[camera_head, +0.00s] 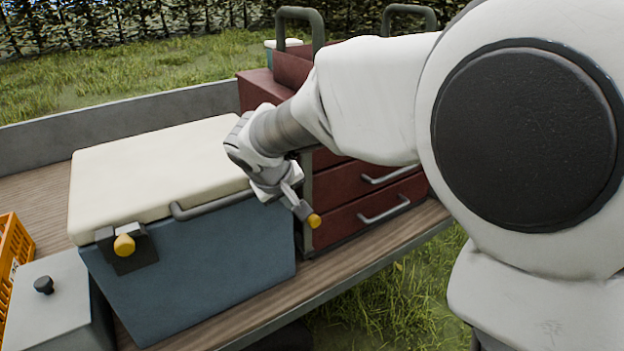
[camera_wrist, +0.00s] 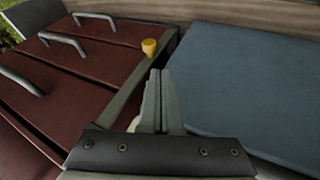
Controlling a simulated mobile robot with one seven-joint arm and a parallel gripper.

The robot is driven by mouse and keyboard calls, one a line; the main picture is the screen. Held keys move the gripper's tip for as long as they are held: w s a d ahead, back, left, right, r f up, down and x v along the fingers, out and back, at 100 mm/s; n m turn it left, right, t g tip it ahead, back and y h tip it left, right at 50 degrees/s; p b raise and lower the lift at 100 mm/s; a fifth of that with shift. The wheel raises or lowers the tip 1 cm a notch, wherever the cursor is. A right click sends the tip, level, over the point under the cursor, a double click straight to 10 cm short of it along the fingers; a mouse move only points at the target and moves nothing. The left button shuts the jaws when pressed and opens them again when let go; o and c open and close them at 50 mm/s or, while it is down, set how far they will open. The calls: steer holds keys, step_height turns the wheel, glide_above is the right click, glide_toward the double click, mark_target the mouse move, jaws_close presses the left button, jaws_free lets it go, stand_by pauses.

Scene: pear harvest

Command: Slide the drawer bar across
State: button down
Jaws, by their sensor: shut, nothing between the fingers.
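The red drawer cabinet (camera_head: 345,195) stands on the wooden bed, with grey handles on its drawers. The grey drawer bar (camera_wrist: 136,82) lies along the cabinet's edge nearest the blue cooler in the wrist view. Its yellow knob (camera_head: 314,221) sticks out near the lower end and also shows in the wrist view (camera_wrist: 149,46). My gripper (camera_wrist: 160,73) is shut and empty. Its fingertips are close to the bar and knob, on the cooler side; I cannot tell whether they touch. My gripper and arm hide much of the cabinet in the head view.
The blue cooler (camera_head: 200,270) with a cream lid (camera_head: 150,170) stands close left of the cabinet, leaving a narrow gap. A latch with a yellow knob (camera_head: 124,245) is on its front. A grey box (camera_head: 50,310) and orange crate (camera_head: 12,255) are farther left.

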mark_target(316, 218)
steer(key=b+x, duration=0.2)
steer(key=x, duration=0.8)
steer(key=shift+b, duration=0.4)
steer(key=shift+w+d, duration=0.55)
steer(key=shift+d, duration=0.2)
steer(key=shift+w+d, duration=0.5)
steer(key=shift+d, duration=0.3)
steer(key=shift+r+p, duration=0.2)
steer(key=shift+p, duration=0.15)
